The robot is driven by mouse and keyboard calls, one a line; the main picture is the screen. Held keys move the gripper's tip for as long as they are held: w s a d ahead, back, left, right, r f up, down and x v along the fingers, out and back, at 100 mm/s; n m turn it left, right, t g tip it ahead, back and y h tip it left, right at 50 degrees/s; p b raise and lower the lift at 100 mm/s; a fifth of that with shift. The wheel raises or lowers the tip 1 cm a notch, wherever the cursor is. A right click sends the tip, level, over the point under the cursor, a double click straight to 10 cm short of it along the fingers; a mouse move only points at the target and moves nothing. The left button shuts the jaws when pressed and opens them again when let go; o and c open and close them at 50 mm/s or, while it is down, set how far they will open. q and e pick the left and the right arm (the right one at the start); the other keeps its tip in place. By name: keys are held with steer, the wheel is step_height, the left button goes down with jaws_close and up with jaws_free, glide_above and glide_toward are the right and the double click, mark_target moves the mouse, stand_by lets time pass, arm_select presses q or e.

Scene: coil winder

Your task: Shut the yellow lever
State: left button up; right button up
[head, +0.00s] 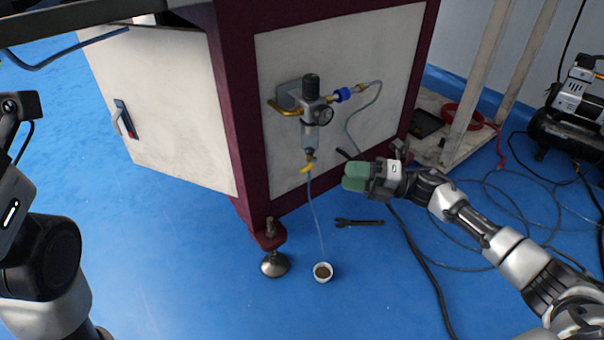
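The small yellow lever (307,168) sits at the lower end of the filter regulator (312,105), on the side panel of the machine. It appears tilted, with its lower end toward the left. A thin clear tube runs from below it to the floor. My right gripper (350,177) has green finger pads and is a short way to the right of the lever, apart from it. Its pads look closed together with nothing between them. Parts of my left arm show at the left edge, but its gripper is out of view.
The regulator has a round gauge (324,116) and a blue fitting (343,94) with a hose. A machine foot (274,264) stands nearby. A compressor (575,110) and cables are at right.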

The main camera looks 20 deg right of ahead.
mark_target(305, 167)
steer(key=x, duration=1)
steer(key=shift+a, duration=0.3)
jaws_close()
